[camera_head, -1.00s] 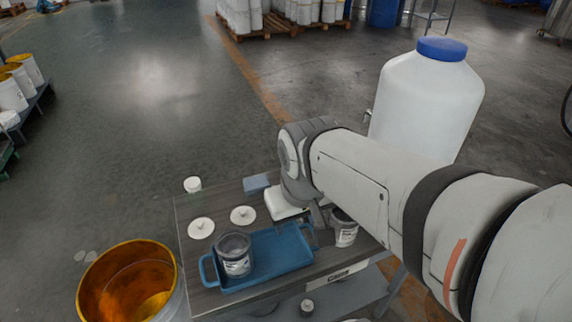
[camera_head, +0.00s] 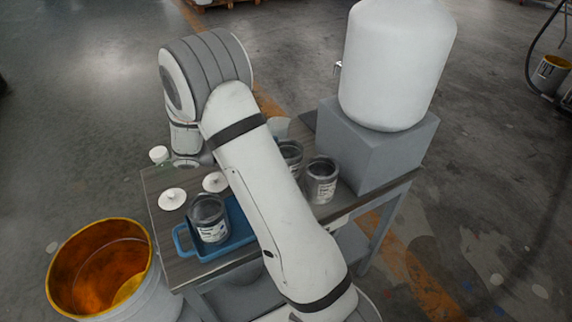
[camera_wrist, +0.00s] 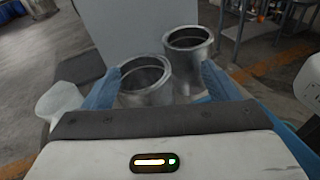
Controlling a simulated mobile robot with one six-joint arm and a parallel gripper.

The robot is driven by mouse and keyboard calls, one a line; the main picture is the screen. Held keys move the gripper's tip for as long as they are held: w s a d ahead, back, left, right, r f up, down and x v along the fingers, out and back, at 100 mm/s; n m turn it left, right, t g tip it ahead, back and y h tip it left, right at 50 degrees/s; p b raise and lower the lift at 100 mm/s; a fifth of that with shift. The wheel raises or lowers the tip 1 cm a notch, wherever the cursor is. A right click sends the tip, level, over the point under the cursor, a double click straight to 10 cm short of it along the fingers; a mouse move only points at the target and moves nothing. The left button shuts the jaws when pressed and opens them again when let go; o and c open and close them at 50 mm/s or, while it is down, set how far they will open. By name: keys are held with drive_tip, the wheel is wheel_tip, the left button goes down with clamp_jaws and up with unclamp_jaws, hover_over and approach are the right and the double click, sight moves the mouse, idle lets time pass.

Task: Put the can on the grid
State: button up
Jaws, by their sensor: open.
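Three grey metal cans with open tops and pale labels show in the head view. One can (camera_head: 209,219) stands in the blue tray (camera_head: 183,241). A second can (camera_head: 321,181) and a third can (camera_head: 290,154), partly behind my arm, stand on the cart top to the right. In the wrist view my gripper (camera_wrist: 161,70) has its blue fingers apart, with the nearer can (camera_wrist: 146,86) between and just beyond the tips. The other can (camera_wrist: 188,46) stands close behind it, to the right. My gripper is hidden behind my arm in the head view. I cannot make out a grid.
A white tank (camera_head: 397,65) stands on a grey block (camera_head: 385,148) at the cart's right. White lids (camera_head: 172,199) (camera_head: 215,182) lie behind the tray. An orange-lined bucket (camera_head: 101,265) is left of the cart. A pale object (camera_wrist: 60,100) is left of the fingers.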

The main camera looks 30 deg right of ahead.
sight(300, 149)
drive_tip(key=w+f+n+h, duration=0.1)
drive_tip(key=w+f+n+t+h, duration=0.1)
drive_tip(key=f, duration=0.1)
drive_tip(key=shift+w+a, duration=0.35)
drive_tip(key=shift+w, duration=0.05)
drive_tip(key=p+x, duration=0.1)
drive_tip(key=x, duration=0.6)
drive_tip(key=shift+s+d, duration=0.1)
drive_tip(key=shift+d, duration=0.25)
drive_tip(key=shift+f, duration=0.1)
drive_tip(key=c, duration=0.7)
